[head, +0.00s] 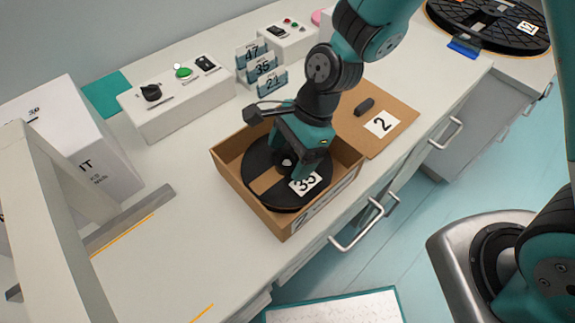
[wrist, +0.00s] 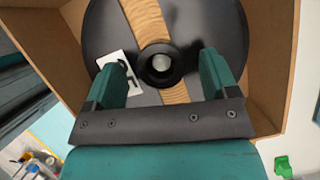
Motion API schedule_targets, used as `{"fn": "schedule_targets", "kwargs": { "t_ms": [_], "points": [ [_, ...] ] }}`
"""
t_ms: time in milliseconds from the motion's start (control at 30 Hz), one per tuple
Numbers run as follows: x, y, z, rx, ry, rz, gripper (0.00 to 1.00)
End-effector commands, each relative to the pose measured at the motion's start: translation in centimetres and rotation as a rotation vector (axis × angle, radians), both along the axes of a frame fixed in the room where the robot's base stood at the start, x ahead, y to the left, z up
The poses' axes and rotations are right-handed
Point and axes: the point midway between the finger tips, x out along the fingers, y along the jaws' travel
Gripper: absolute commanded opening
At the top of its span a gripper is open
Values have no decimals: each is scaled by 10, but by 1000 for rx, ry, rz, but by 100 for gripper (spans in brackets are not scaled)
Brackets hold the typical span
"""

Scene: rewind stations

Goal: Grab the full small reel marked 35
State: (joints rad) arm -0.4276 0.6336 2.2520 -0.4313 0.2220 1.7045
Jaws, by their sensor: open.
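The small reel marked 35 (head: 258,188) is black with a brown band and a white label, and lies flat in an open cardboard box (head: 237,203). The reel (wrist: 207,32) fills most of the wrist view, with its raised hub in the middle. My gripper (head: 288,172) points down over the reel. One finger partly covers the white label. I cannot tell whether the fingertips touch the reel.
A cardboard sheet marked 2 (head: 403,108) with a dark block (head: 365,106) lies right of the box. A white control box (head: 180,106) and number cards 47, 35 and 21 (head: 262,68) stand behind. A large black reel (head: 490,22) is at the far right.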

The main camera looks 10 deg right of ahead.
Motion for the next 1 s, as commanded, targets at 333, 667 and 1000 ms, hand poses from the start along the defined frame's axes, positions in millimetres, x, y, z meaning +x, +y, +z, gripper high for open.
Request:
{"fn": "schedule_targets", "kwargs": {
  "t_ms": [333, 667, 1000],
  "points": [
    [0, 0, 0, 0, -1, 0, 43],
    [1, 0, 1, 2, -2, 0, 8],
    [1, 1, 22, 4, -5, 1, 8]
  ]
}}
